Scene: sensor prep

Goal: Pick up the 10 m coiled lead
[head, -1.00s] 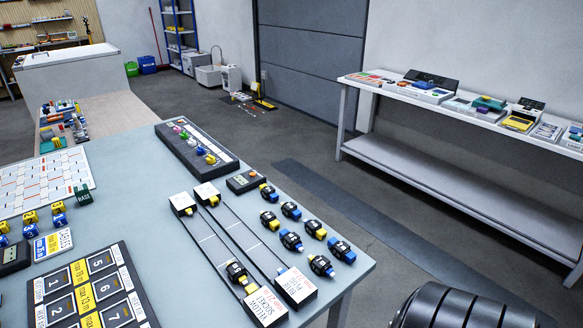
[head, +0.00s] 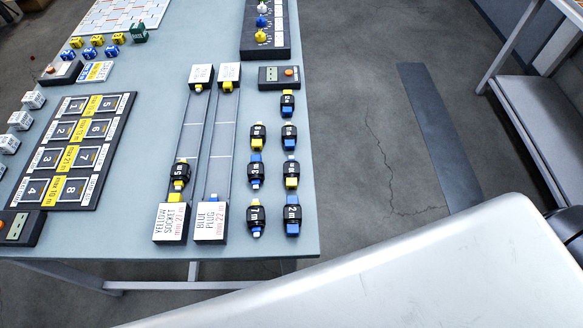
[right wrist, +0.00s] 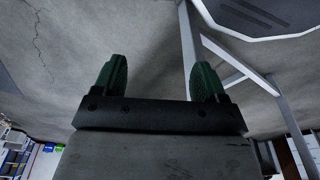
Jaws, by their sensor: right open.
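Several small black coiled leads with yellow or blue ends lie in two columns at the right of the blue-grey table (head: 150,232) in the head view. The front right lead (head: 292,214) reads 2 m; the back one (head: 287,104) has a label too small to read surely. I cannot tell which lead is the 10 m one. My left gripper is not in view.
A numbered black board (head: 76,202) lies left of the tracks. A small box with an orange button (head: 282,77) lies behind the leads.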

